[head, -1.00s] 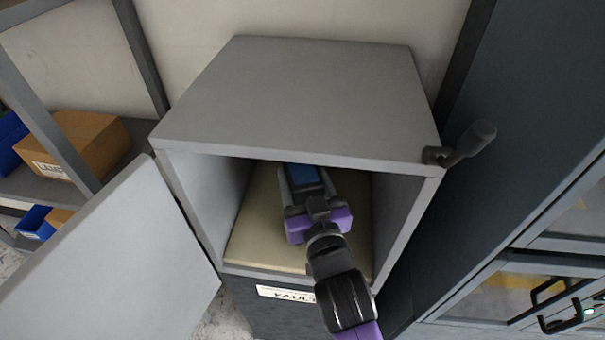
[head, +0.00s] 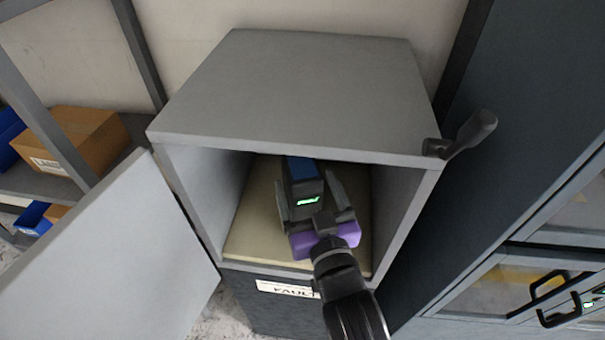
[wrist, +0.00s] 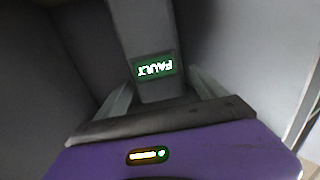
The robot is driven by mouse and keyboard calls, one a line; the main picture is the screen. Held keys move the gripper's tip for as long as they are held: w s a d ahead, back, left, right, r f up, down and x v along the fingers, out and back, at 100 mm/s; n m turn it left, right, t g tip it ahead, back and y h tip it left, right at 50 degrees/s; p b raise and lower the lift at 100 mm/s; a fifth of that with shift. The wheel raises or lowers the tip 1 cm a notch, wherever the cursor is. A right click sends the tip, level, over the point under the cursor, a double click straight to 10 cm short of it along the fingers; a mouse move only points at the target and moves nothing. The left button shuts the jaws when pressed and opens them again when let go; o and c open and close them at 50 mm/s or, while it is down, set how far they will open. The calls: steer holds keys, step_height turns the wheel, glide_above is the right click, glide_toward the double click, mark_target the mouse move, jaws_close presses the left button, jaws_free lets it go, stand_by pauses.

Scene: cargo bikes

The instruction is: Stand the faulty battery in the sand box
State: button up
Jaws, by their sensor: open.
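The faulty battery (head: 303,183) is a dark block with a blue top and a lit green display. It stands, apparently upright, inside the open grey sand box (head: 290,95), on its pale sand floor (head: 252,225). In the wrist view the battery (wrist: 146,35) shows its FAULT display straight ahead. My gripper (head: 309,180) is open, with one finger to each side of the battery's lower part and its purple palm nearer the box opening. A gap shows between the palm and the battery. The battery's base is hidden behind my gripper.
The box's door (head: 115,255) hangs open at the left. A dark handle (head: 468,133) sticks out at the box's upper right. A FAULT label (head: 284,288) is under the opening. A dark cabinet (head: 500,170) stands close on the right, a shelf with a cardboard box (head: 85,140) on the left.

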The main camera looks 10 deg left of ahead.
steer(key=v, duration=0.8)
steer(key=shift+b, duration=0.35)
steer(key=s+d+f+m+h, duration=0.25)
steer(key=s+d+f, duration=0.55)
steer(key=s+d, duration=0.4)
steer(key=s+d+m+g+h, duration=0.1)
steer(key=s+d, duration=0.3)
steer(key=s, duration=0.4)
steer(key=s+d+r+g+h, duration=0.1)
steer(key=s+d+h, duration=0.2)
steer(key=s, duration=0.5)
steer(key=shift+s+d+m, duration=0.35)
steer(key=shift+s+d, duration=0.05)
steer(key=shift+d, duration=0.4)
steer(key=shift+r, duration=0.1)
